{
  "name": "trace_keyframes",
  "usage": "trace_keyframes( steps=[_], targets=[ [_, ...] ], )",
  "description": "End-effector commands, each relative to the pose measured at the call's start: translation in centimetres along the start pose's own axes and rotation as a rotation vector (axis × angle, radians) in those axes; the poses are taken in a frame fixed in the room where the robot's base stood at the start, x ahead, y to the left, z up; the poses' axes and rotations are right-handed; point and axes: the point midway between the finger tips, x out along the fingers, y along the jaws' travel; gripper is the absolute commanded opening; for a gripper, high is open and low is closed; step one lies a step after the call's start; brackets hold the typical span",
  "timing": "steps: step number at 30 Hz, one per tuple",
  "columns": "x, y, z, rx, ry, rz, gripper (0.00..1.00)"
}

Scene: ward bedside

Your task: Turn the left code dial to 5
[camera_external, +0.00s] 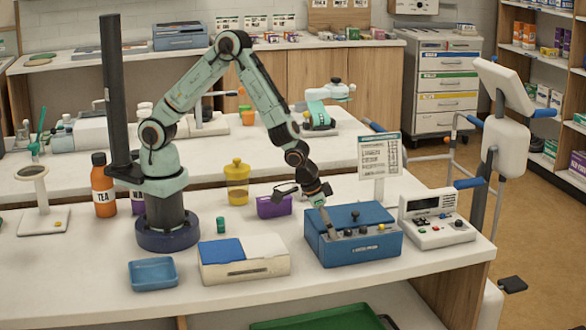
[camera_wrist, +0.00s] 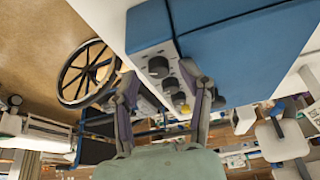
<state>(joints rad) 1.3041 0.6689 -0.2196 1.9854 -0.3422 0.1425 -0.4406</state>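A blue box (camera_external: 365,250) stands on the white table, with a row of small dark dials (camera_external: 363,231) along its sloped grey front strip. In the wrist view, the box (camera_wrist: 240,35) fills the top right, and a large dark dial (camera_wrist: 158,66) lies between my two fingertips. More dials (camera_wrist: 171,85) follow in a row behind it, partly between the fingers. My gripper (camera_external: 330,231) points down at the left end of the dial strip. In the wrist view, my gripper (camera_wrist: 157,72) is open, with a finger on either side of the dial. Contact and dial numbers cannot be made out.
A white device (camera_external: 437,222) with a display stands close at the box's right, and a printed sign (camera_external: 379,156) stands behind it. A purple box (camera_external: 274,206) is behind left. A white case with a blue lid (camera_external: 245,260) and a blue tray (camera_external: 153,273) lie left.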

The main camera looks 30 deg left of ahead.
Motion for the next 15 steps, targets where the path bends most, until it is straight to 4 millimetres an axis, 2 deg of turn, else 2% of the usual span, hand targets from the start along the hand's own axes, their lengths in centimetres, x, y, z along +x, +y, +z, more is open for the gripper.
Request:
trace_keyframes(
  steps=[11, 15],
  targets=[
    [-0.02, 0.08, 0.07, -0.005, -0.002, -0.002, 0.47],
    [-0.03, 0.26, 0.14, -0.072, -0.003, -0.029, 0.47]
  ],
)
